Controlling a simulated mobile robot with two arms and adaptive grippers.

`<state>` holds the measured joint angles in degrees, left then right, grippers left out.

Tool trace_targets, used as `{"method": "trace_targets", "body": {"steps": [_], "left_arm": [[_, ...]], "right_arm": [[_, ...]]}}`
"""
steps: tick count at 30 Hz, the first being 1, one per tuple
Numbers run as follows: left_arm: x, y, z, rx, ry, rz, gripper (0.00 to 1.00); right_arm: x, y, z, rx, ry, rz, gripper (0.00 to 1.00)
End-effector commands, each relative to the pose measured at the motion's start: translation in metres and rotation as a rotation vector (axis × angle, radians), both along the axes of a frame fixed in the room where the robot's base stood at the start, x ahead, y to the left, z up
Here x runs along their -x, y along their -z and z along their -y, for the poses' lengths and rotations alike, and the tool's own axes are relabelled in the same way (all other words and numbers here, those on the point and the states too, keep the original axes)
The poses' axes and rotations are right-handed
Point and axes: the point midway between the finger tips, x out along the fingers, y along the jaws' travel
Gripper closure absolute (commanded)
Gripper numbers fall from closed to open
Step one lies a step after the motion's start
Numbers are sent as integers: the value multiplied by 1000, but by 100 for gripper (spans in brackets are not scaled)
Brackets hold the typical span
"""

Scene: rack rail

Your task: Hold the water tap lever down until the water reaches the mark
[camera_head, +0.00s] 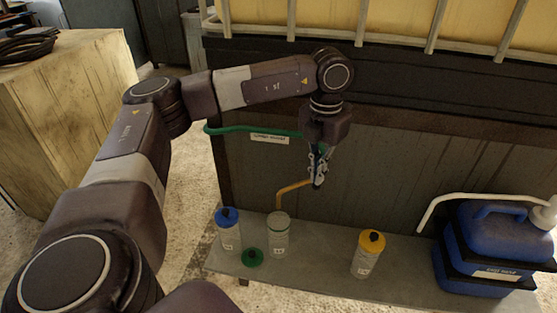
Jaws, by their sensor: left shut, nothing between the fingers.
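My left gripper (317,182) is shut with nothing between its fingers. It points down in front of the dark wooden panel, at the right end of an orange-brown spout (293,188). The spout bends down over an open clear bottle (278,238) on the shelf. I cannot tell a tap lever apart from the gripper there, nor whether the fingers touch anything. A green bar or pipe (245,128) runs along the panel behind my arm, with a white label (270,138) below it. The bottle's water level and mark are too small to tell. My right gripper is not in view.
On the grey shelf (315,270) stand a blue-capped bottle (229,232) and a yellow-capped bottle (368,255). A green cap (252,257) lies near the open bottle. A blue canister (492,245) with a white tube (465,197) stands right. A yellowish tank (395,20) is above.

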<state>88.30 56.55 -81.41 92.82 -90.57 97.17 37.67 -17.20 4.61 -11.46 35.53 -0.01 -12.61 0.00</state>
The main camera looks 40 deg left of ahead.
Motion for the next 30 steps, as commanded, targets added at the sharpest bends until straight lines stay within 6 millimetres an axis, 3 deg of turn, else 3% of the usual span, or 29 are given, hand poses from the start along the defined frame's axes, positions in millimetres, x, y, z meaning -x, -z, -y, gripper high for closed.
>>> {"method": "trace_targets", "body": {"steps": [18, 30], "left_arm": [[0, 24, 0, -1, 0, 0, 100], [0, 21, 0, -1, 0, -1, 100]], "right_arm": [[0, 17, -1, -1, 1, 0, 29], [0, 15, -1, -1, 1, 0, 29]]}}
